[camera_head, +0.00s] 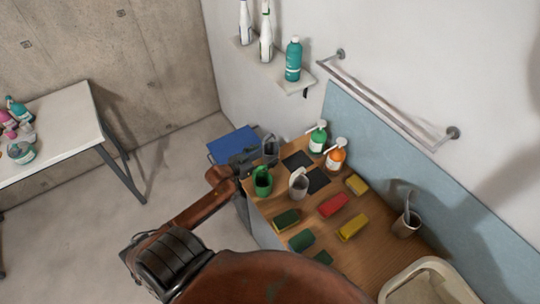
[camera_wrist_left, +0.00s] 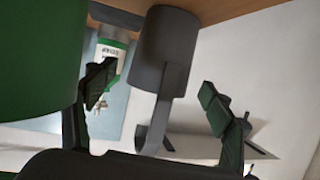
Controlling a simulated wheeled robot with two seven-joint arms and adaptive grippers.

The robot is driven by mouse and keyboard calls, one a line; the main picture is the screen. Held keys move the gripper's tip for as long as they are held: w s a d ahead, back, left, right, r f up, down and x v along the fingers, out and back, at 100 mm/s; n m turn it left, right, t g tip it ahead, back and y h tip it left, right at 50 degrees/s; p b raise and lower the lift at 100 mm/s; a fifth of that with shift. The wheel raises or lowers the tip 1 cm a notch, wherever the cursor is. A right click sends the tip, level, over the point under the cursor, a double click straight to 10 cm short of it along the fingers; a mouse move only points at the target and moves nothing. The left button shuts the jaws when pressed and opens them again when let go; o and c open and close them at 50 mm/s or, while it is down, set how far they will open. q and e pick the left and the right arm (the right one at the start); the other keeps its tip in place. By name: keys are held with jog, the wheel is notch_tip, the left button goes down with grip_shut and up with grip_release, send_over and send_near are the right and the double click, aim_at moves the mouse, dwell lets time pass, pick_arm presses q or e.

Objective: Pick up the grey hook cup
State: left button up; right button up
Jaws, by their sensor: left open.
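The grey hook cup (camera_head: 270,149) stands near the left back corner of the wooden counter in the head view. In the left wrist view the picture looks upside down; the dark grey cup (camera_wrist_left: 163,48) is in the middle, its hook running down the picture. My left gripper (camera_head: 247,160) is at the counter's left edge beside the grey cup. In the wrist view its open fingers (camera_wrist_left: 160,92) stand on either side of the cup, with visible gaps. A green cup (camera_head: 262,184) is close by and also shows large in the wrist view (camera_wrist_left: 35,60).
A light grey cup (camera_head: 299,184), green soap bottle (camera_head: 318,138), orange bottle (camera_head: 336,156), sponges (camera_head: 333,205) and a brownish cup (camera_head: 406,223) share the counter (camera_head: 375,255). A sink basin (camera_head: 430,285) is at right. A blue-topped object (camera_head: 232,142) is behind my gripper.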

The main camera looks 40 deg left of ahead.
aim_at(276, 149)
pick_arm(q)
jog(key=x, duration=0.2)
jog(key=shift+w, duration=0.4)
jog(key=shift+w+f, duration=0.2)
jog(key=shift+w, duration=0.1)
jog(key=c, duration=1.3)
pick_arm(e)
jog(key=shift+s+a, duration=0.2)
jog(key=shift+s, duration=0.5)
